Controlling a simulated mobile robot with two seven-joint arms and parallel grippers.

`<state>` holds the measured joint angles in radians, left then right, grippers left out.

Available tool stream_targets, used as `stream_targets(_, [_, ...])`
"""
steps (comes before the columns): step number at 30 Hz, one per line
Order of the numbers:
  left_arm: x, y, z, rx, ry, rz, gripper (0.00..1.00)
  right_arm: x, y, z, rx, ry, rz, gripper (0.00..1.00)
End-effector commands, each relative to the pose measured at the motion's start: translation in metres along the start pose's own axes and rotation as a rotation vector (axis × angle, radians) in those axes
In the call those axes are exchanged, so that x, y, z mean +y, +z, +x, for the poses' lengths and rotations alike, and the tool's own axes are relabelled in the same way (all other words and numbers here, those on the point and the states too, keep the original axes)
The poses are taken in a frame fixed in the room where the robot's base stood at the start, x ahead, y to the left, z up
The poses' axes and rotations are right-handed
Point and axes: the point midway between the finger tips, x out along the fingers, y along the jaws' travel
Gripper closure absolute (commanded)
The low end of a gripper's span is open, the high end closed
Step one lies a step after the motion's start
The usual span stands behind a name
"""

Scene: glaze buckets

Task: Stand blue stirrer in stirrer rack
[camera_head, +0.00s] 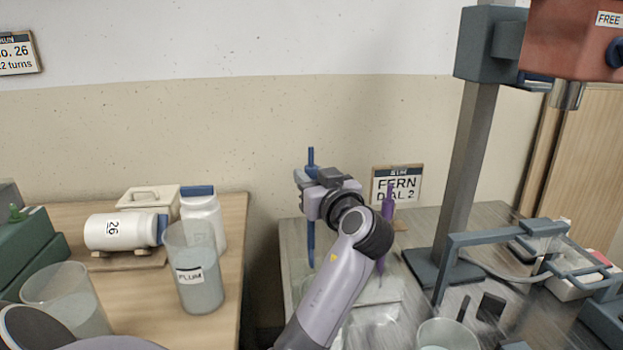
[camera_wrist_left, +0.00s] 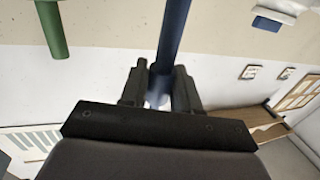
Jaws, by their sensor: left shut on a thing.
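My left gripper (camera_head: 310,178) is shut on the blue stirrer (camera_head: 311,243). The stirrer hangs upright, its top showing above the jaws and its shaft below them, in front of the beige wall. In the left wrist view the blue stirrer (camera_wrist_left: 173,38) passes between the two fingers (camera_wrist_left: 160,88). A purple stirrer (camera_head: 388,207) stands upright to the right of my gripper, partly behind my arm. I cannot clearly make out the stirrer rack; a pale, blurred form (camera_head: 384,292) lies below the purple stirrer, partly hidden by my arm. My right gripper is not in view.
A grey metal bench (camera_head: 478,278) carries a mixer column (camera_head: 468,165), a blue frame (camera_head: 497,238) and a clear bucket (camera_head: 447,334). A wooden table (camera_head: 236,215) at left holds the PLUM bucket (camera_head: 200,296) and white jars. A gap separates both. A green rod (camera_wrist_left: 52,28) shows in the wrist view.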

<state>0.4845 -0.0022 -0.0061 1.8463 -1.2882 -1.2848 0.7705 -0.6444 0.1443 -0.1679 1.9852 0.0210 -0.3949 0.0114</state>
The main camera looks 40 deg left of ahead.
Motion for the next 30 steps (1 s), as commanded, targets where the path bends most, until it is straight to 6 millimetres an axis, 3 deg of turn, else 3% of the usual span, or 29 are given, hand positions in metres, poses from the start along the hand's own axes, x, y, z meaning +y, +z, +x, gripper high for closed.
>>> stream_targets(14, [0.0,0.001,0.0,0.001,0.0,0.0,1.0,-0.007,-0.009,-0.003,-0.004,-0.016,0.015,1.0])
stream_targets(30, [0.0,0.018,0.0,0.001,0.001,0.0,1.0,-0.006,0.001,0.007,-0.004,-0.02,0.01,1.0])
